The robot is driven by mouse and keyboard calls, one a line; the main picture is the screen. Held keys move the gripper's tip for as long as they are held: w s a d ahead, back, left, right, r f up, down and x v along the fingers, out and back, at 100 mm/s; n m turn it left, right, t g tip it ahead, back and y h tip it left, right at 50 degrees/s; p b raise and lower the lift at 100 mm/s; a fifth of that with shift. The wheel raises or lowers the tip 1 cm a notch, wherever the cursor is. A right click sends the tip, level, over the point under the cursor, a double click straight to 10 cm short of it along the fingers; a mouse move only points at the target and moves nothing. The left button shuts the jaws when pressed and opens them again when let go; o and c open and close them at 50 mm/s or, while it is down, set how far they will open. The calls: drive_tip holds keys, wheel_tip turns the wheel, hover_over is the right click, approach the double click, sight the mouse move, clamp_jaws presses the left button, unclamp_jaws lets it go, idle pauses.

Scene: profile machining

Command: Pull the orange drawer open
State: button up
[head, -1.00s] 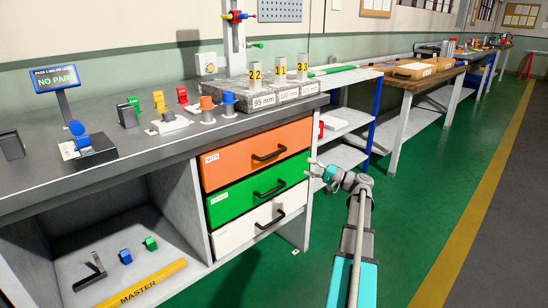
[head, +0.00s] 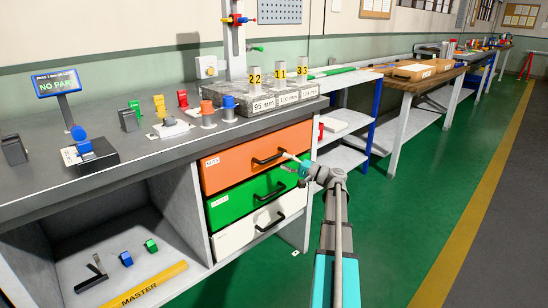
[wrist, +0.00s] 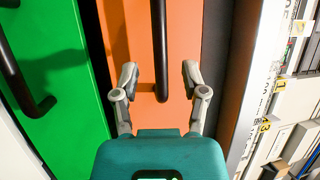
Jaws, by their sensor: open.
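The orange drawer (head: 232,167) is the top one of three under the bench and looks shut, with a white label at its left. Its black bar handle (head: 268,159) runs across the front. My gripper (head: 292,160) is at the right end of this handle. In the wrist view the orange drawer (wrist: 190,40) stands upright in the picture. Its handle (wrist: 160,50) lies between the two fingers of my open gripper (wrist: 159,82), with a visible gap on both sides. I cannot tell whether the fingers reach past the bar in depth.
The green drawer (head: 235,203) and the white drawer (head: 238,235) below look shut, each with a black handle. Number-marked blocks (head: 262,102) stand on the bench top above. The green floor (head: 410,220) to the right is clear.

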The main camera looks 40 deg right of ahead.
sight(274, 158)
drive_tip(key=shift+p+x, duration=0.3)
drive_tip(key=shift+x, duration=2.15)
